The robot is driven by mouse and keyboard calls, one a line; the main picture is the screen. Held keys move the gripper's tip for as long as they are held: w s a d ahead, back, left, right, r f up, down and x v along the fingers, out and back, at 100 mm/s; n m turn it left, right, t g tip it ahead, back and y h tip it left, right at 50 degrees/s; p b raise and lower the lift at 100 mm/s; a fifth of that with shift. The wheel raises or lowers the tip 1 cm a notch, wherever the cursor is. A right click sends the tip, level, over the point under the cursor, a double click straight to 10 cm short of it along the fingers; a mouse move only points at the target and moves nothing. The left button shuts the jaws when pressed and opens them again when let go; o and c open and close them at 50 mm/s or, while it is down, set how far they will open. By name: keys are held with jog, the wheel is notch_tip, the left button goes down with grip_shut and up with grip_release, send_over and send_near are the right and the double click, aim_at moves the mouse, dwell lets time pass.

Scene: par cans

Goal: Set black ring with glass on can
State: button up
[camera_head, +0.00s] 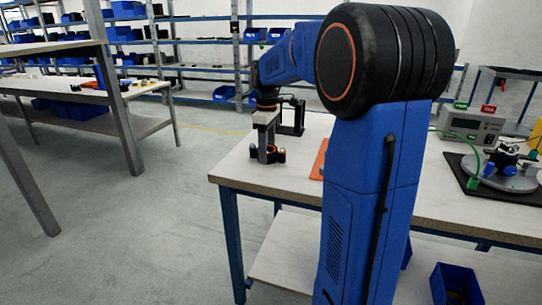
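My gripper (267,152) points down over the left end of the workbench. Its fingertips are at a small dark round piece (281,156) with dark knobs at its sides and an orange-brown tint in the middle. This may be the black ring with glass or part of the can; it is too small to tell. I cannot tell whether the fingers are closed on it or whether it touches the bench top. A black upright frame (301,117) stands just behind and to the right of the gripper. No can shows clearly; my arm covers the middle of the bench.
The pale workbench (240,176) has its left edge close to the gripper. An orange flat piece (319,160) lies partly behind my arm. A grey instrument (468,125) and a round fixture on a black mat (508,196) stand at right. A blue bin (455,283) sits below.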

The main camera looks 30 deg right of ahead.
dwell(0.4)
jog(key=shift+r, duration=3)
